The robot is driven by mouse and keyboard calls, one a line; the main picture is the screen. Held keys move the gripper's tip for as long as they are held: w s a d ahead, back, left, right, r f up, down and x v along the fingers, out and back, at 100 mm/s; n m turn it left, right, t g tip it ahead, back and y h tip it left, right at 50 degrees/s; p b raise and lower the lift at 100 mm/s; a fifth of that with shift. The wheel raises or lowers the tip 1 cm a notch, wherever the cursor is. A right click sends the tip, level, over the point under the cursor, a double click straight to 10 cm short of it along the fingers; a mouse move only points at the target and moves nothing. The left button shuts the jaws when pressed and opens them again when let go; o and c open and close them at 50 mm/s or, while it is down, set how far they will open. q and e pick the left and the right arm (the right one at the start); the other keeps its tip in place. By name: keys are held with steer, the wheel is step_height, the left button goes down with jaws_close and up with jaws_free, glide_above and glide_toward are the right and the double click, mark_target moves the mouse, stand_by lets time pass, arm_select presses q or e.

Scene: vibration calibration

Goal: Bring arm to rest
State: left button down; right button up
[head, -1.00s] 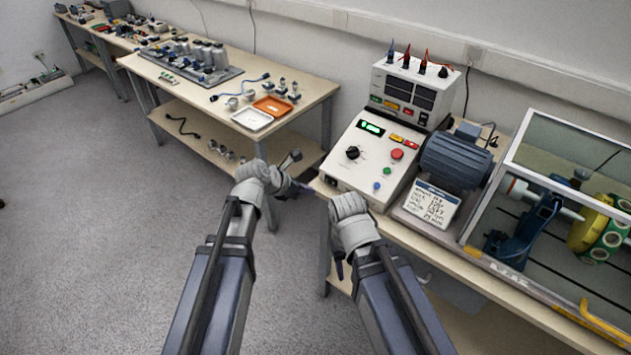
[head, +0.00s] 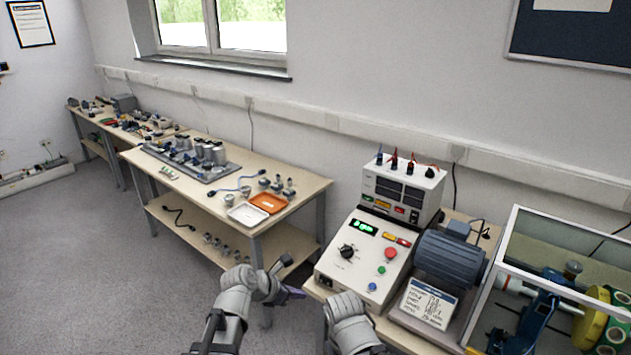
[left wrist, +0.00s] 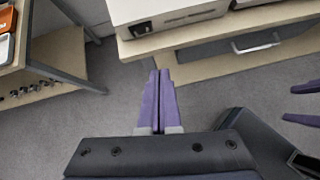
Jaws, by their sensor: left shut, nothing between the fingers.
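My left gripper (head: 292,292) shows in the head view at the end of the arm from the left, in front of the bench with the control box. In the left wrist view its purple fingers (left wrist: 158,100) are together with nothing between them, pointing toward the bench edge over the floor. My right arm's grey wrist (head: 350,320) is at the bottom centre of the head view and hides its gripper there. Two purple fingers of the right gripper (left wrist: 304,103) show apart at the right edge of the left wrist view, with nothing seen between them.
A control box (head: 362,255) with a green display, knob and buttons stands on the right bench. Beside it are a blue motor (head: 450,262) and a glass-sided enclosure (head: 515,225). A second table (head: 300,178) holds white and orange trays. Floor (head: 110,260) is clear at left.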

arm_select(q)
steer(key=s+f+m+g+y+p, duration=0.1)
steer(key=s+m+g+y, duration=0.2)
steer(key=s+m, duration=0.6)
steer(key=s+f+m+g+y+p, duration=0.1)
steer(key=s+m, duration=0.8)
steer(key=m, duration=1.2)
steer(key=d+f+g+y, duration=0.1)
steer(key=g+y, duration=0.1)
steer(key=y, duration=0.1)
steer(key=shift+f+m+g+y, duration=0.3)
steer(key=shift+g, duration=0.1)
